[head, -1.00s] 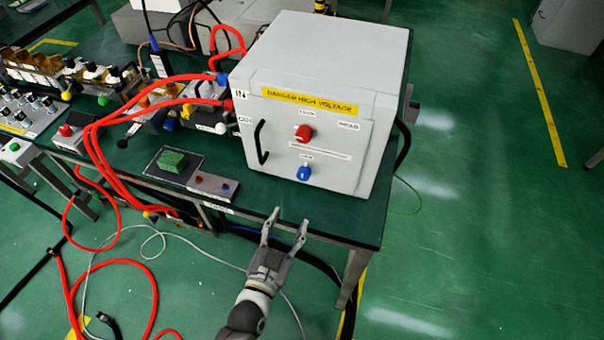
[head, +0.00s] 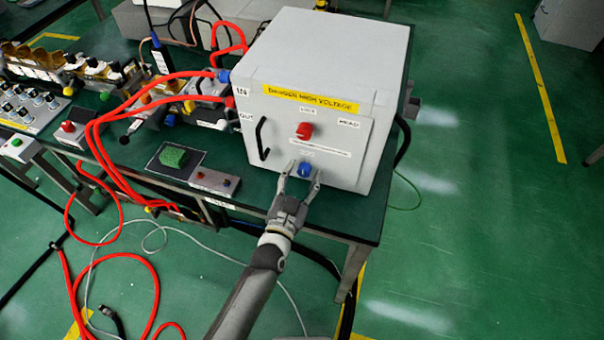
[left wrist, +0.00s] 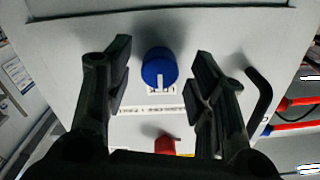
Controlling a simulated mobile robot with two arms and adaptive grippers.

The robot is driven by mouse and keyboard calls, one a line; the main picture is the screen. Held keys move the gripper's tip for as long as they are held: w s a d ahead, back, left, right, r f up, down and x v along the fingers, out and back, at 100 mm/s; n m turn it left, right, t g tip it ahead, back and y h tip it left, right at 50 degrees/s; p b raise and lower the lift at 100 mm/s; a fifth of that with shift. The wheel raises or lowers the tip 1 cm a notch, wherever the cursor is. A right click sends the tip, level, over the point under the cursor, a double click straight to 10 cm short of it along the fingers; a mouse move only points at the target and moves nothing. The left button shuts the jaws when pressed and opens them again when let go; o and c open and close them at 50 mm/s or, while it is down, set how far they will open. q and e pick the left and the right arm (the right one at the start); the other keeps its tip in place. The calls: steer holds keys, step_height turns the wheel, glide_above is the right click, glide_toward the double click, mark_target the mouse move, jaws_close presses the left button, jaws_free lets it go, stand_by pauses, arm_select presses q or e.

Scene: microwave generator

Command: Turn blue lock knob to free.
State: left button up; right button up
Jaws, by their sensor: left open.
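The blue lock knob (head: 305,169) is on the lower front panel of a white box (head: 330,60) with a yellow high-voltage label. In the left wrist view the blue knob (left wrist: 159,68) lies between the two fingers, with a white pointer mark toward the label below it. My left gripper (head: 303,178) is open, with its fingertips on either side of the knob, close to the panel. In the left wrist view gaps show between the knob and both fingers (left wrist: 160,80). Whether the fingertips touch the panel cannot be told. My right gripper is not in view.
A red knob (head: 304,131) sits above the blue one, and a black handle (head: 262,139) stands out at the panel's left. A small button box (head: 214,182) and red cables (head: 110,180) lie left.

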arm_select(q)
steer(key=shift+w, duration=0.2)
steer(key=c, duration=1)
steer(key=shift+n, duration=0.4)
steer(key=n, duration=0.8)
steer(key=shift+n, duration=0.3)
steer(key=n+b, duration=0.1)
steer(key=n, duration=0.3)
steer(key=shift+n+b, duration=0.55)
steer(key=shift+n, duration=1.65)
